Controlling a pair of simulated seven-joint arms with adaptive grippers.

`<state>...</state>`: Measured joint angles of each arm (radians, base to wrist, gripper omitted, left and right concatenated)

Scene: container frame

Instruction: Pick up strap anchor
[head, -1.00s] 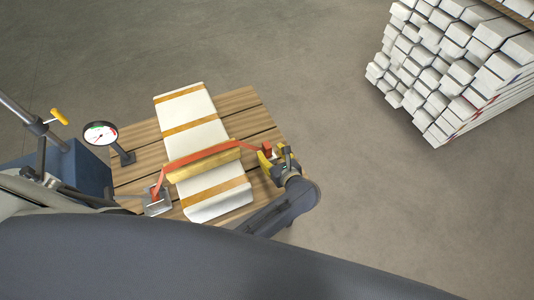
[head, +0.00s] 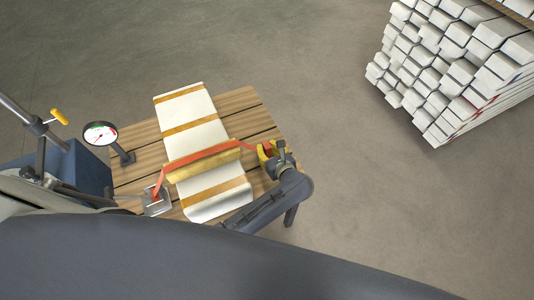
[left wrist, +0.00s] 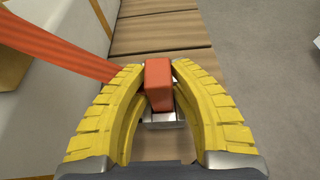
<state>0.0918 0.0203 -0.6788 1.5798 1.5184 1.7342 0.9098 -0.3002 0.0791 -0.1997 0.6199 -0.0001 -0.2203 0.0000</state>
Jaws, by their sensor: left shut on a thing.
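The strap anchor is an orange block (left wrist: 158,84) at the end of an orange strap (head: 203,156). In the left wrist view it sits between the yellow fingers of my left gripper (left wrist: 158,95), which is shut on it. A metal bracket (left wrist: 162,118) shows just below the block; I cannot tell whether they touch. In the head view my left gripper (head: 267,153) is at the right edge of the wooden table, and its fingers partly hide the block. The strap runs left from there across a white wrapped bundle (head: 192,125). My right gripper is not in view.
The wooden table (head: 240,103) carries the bundle, a yellow edge piece (head: 205,164) under the strap, a metal plate (head: 157,202) and a round gauge (head: 101,134). A stack of white bars (head: 455,65) stands at the upper right. The floor between is clear.

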